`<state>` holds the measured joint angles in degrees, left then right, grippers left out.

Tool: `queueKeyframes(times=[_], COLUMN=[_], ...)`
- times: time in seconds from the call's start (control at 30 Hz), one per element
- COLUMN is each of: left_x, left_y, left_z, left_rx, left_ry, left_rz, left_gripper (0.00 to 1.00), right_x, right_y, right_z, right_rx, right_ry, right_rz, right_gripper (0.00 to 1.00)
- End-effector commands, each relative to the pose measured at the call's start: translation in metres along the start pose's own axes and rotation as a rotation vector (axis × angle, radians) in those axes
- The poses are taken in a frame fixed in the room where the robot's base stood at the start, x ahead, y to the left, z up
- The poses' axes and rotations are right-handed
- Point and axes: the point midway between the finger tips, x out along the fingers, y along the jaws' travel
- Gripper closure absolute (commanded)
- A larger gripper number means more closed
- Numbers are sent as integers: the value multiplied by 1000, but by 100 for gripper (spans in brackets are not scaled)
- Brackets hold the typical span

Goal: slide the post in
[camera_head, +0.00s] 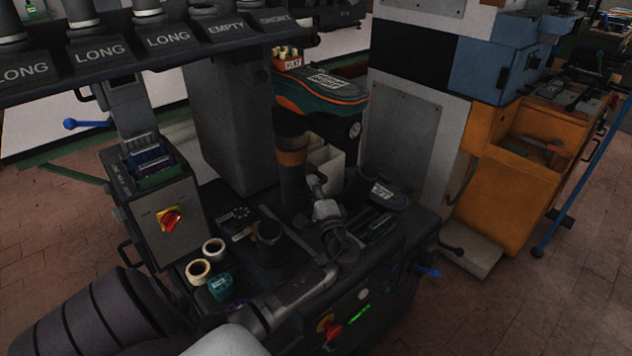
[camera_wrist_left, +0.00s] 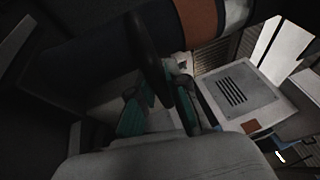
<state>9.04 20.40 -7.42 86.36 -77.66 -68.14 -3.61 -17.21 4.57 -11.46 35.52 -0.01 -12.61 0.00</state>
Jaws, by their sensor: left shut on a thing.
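A dark upright post (camera_head: 293,190) with a copper-brown band stands below the green and orange press head (camera_head: 320,92). It also crosses the top of the left wrist view (camera_wrist_left: 90,58), where its band shows. My left gripper (camera_head: 314,183) is right beside the post, on its right side. In the left wrist view my left gripper (camera_wrist_left: 158,108) has its teal-padded fingers shut on a thin dark piece (camera_wrist_left: 150,55) that rises between them towards the post. I cannot tell whether this piece is part of the post. The post's lower end is in shadow. My right gripper is not in view.
A shelf of cups (camera_head: 168,42) labelled long, empty and short hangs at the upper left. Two tape rolls (camera_head: 198,271) and a green item (camera_head: 220,286) lie on the dark bench. A grey switch box (camera_head: 165,212) stands left. An orange cabinet (camera_head: 510,185) stands right.

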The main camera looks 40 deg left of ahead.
Motion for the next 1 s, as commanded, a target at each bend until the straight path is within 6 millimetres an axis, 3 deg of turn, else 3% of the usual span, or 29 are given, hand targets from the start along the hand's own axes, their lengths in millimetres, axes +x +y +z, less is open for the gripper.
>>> queueKeyframes(times=[0.17,0.2,0.33,0.37,0.73,1.0], left_x=[3,3,3,2,-5,-56], left_y=[-2,-2,-2,-2,0,0], left_z=[2,2,1,1,0,0], left_rx=[0,0,0,0,1,-1], left_ry=[-3,-4,-3,-2,0,1], left_rz=[-5,-5,-5,-4,-1,1], left_gripper=[100,82,60,59,59,59], right_x=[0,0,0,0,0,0], right_y=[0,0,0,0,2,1], right_z=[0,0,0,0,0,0], right_rx=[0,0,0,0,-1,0], right_ry=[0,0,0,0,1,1], right_rz=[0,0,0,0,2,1], right_gripper=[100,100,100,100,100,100])
